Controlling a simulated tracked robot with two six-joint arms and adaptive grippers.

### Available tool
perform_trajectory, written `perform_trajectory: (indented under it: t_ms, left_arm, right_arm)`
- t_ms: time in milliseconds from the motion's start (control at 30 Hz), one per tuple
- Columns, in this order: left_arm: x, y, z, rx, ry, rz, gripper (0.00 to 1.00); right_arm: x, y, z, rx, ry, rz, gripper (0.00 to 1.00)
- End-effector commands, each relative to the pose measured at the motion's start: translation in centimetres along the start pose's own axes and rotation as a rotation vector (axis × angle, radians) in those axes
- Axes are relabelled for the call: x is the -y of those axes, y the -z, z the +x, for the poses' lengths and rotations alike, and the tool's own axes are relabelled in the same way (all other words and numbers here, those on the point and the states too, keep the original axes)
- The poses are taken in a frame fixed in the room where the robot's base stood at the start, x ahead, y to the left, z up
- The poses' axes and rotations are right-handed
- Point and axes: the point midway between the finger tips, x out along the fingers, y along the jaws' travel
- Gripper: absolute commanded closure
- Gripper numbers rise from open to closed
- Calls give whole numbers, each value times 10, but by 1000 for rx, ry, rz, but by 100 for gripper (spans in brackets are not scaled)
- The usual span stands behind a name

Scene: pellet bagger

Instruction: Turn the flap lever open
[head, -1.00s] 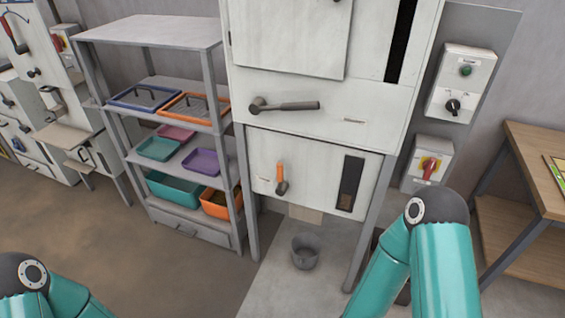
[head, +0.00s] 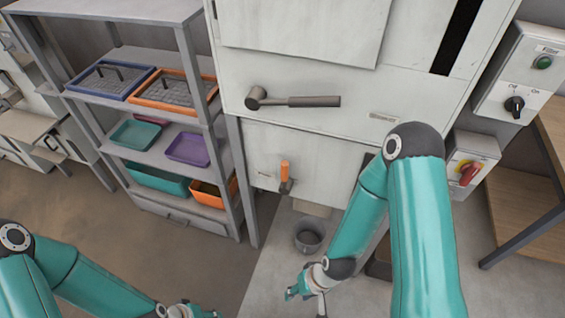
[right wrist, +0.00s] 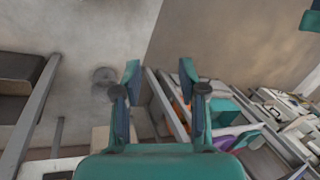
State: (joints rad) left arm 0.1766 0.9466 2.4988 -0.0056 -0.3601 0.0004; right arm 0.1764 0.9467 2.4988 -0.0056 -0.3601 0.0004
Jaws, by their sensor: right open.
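A lever with an orange grip (head: 285,170) points up on the machine's lower white panel. A larger dark grey lever (head: 300,101) lies horizontal on the panel above it. The frames do not label either as the flap lever. My right gripper (head: 306,293) is in front of the machine, below and apart from both levers. In the right wrist view its two fingers (right wrist: 160,85) are apart with nothing between them. My left gripper (head: 190,311) is at the bottom edge, partly cut off, and its jaws are unclear.
A grey bucket (head: 309,236) stands on the floor under the machine; it also shows in the right wrist view (right wrist: 104,76). A shelf rack (head: 183,75) with coloured trays stands left. Switch boxes (head: 517,80) and a wooden table (head: 520,205) are right. Floor in front is free.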

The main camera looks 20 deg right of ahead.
Motion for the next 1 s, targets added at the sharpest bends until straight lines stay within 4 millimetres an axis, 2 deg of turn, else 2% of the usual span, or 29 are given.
perform_trajectory:
  t_ms: [133, 167, 200, 267, 367, 433, 567, 600, 700, 833, 900, 1000]
  left_arm:
    - [0, 0, 0, 1, 0, 0, 60]
    - [0, 0, 0, 1, 0, 0, 60]
    - [0, 0, 0, 1, 0, 0, 60]
    - [1, 0, 3, 1, 0, 0, 60]
    - [5, 0, 14, 0, 0, 0, 60]
    - [10, 0, 28, 0, 0, 0, 60]
    - [24, 0, 68, 0, 0, 0, 60]
    - [30, 0, 82, 0, 0, 0, 60]
    - [44, 1, 122, 1, 0, 0, 60]
    - [62, 1, 172, 1, 0, 0, 60]
    - [71, 1, 197, 1, 0, 0, 60]
    - [82, 1, 227, 0, 0, 0, 60]
  right_arm:
    - [0, 0, 0, 1, 0, 0, 58]
    - [0, 0, 0, 1, 0, 0, 57]
    - [0, 0, 0, 0, 0, 0, 50]
    - [0, 2, 2, -9, -1, -2, 48]
    - [-1, 15, 10, -57, -9, -13, 48]
    - [3, 32, 21, -125, -20, -25, 48]
    - [9, 84, 39, -331, -55, -72, 48]
    - [12, 103, 42, -413, -70, -88, 48]
    - [22, 151, 42, -642, -115, -130, 48]
    - [40, 196, 23, -948, -187, -167, 48]
    - [48, 210, 6, -1101, -230, -174, 48]
    - [58, 217, -18, -1287, -293, -167, 48]
